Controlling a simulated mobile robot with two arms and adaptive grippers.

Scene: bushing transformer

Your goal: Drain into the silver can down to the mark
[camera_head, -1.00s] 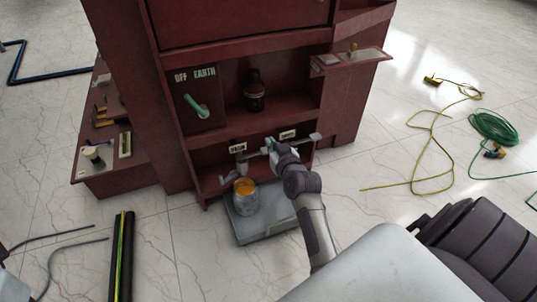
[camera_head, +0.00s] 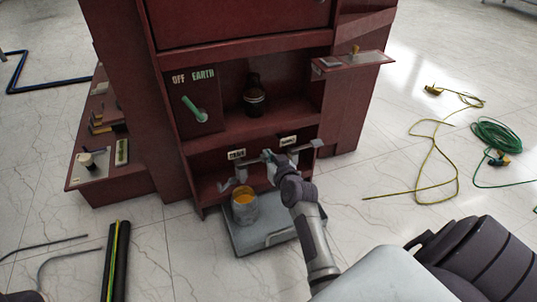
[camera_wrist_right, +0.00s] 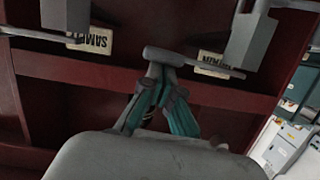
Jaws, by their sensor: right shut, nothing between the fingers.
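The silver can (camera_head: 245,212) stands upright at the left of the grey platform (camera_head: 264,238), with amber liquid (camera_head: 243,198) in it. The mark and exact level are too small to read. Above the can is the drain valve (camera_head: 240,173), under the left label (camera_head: 236,154). No stream can be made out. My left gripper is not in view.
The sample label (camera_head: 288,140) and a second valve (camera_head: 308,146) are just right of my right gripper. A dark bottle (camera_head: 254,97) stands on the shelf above. A green handle (camera_head: 195,110) sits on the OFF/EARTH panel. Cables (camera_head: 435,150) lie on the right floor.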

